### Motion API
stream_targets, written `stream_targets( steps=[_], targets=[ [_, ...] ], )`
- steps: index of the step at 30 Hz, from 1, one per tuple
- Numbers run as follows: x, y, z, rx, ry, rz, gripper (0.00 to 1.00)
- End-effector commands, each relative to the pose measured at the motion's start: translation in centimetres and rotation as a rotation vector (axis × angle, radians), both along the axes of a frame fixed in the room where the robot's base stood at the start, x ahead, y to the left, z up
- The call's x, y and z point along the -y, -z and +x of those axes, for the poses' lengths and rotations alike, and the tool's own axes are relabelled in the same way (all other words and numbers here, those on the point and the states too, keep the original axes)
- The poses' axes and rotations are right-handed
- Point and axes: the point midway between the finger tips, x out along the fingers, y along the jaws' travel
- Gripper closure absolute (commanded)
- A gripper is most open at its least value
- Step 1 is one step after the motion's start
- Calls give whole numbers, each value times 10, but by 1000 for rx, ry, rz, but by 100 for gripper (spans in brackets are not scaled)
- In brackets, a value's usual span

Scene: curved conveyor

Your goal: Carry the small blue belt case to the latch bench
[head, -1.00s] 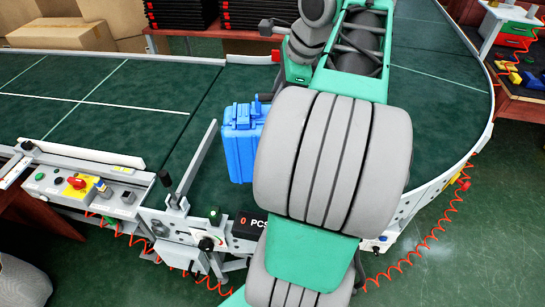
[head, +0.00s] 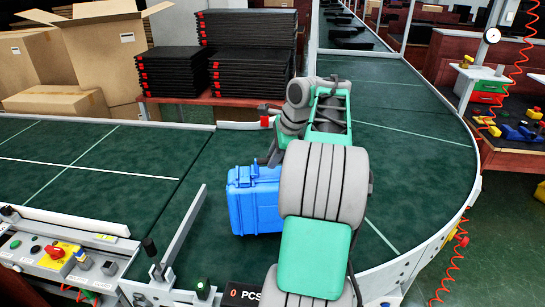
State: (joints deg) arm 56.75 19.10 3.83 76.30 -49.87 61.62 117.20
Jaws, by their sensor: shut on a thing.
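The small blue belt case (head: 255,208) is upright on or just above the green conveyor belt, right of a slanted metal guide bar. I cannot tell whether its underside touches the belt. My gripper (head: 271,152) is at the top of the case, shut on it; my arm hides the fingertips and the case's right side. A dark red bench (head: 515,158) with yellow and blue parts stands at the far right; I cannot tell whether it is the latch bench.
The curved green belt (head: 415,160) is clear to the right, with a pale raised rim. A control box (head: 50,258) with buttons stands at the lower left. Stacked black trays (head: 245,55) and cardboard boxes (head: 60,60) stand behind the belt. Red coiled hoses hang at the right.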

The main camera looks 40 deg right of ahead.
Motion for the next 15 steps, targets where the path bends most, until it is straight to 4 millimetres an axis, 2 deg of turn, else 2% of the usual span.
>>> stream_targets(
  steps=[4,9,15],
  targets=[
    [7,9,7,5,-1,-4,100],
    [6,35,6,3,1,-4,100],
    [7,36,6,7,-1,-7,100]
  ],
)
